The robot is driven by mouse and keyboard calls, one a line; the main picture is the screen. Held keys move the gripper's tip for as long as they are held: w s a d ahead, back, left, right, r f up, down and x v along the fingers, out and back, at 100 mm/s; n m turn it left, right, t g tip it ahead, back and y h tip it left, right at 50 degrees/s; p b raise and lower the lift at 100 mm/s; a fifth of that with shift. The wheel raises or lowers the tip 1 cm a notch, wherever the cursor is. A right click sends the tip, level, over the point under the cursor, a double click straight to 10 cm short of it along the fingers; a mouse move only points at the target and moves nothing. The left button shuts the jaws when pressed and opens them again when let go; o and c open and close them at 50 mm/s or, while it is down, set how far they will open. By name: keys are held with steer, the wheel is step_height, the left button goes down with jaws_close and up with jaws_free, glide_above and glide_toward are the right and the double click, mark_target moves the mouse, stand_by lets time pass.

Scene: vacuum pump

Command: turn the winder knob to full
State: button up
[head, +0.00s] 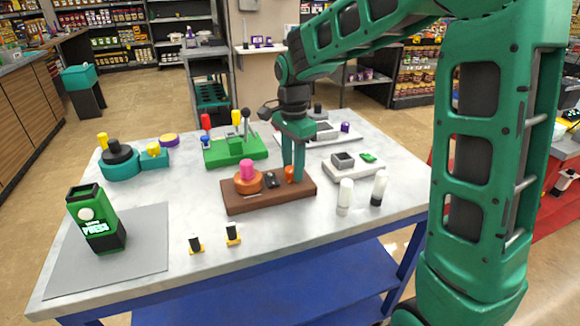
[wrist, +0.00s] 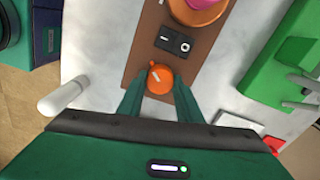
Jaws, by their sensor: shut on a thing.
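The winder knob (wrist: 160,78) is a small orange round knob with a pale pointer line, on a brown base (head: 240,201). It also shows in the head view (head: 290,174), partly hidden by my fingers. My gripper (wrist: 160,92) reaches down over it and is shut on it, with one green finger on each side. The gripper shows in the head view too (head: 293,165). On the same base are a black rocker switch (wrist: 173,41) and an orange drum with a pink top (head: 247,176). The pointer line slants in the wrist view.
White cylinders (head: 345,192) stand right of the base. A green device (head: 235,150) is behind it and a teal one (head: 121,162) at the left. A green box (head: 96,218) stands on a grey mat.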

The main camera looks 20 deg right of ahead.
mark_target(292, 168)
steer(key=shift+w+a+r+m, duration=0.1)
steer(key=shift+m, duration=0.85)
steer(key=shift+w+a+r+m, duration=0.1)
steer(key=shift+m, duration=0.85)
steer(key=o, duration=0.8)
steer(key=shift+f, duration=0.1)
steer(key=shift+c, duration=0.2)
steer(key=shift+s+d, duration=0.1)
step_height(292, 168, up, 11)
steer(key=shift+f, duration=0.15)
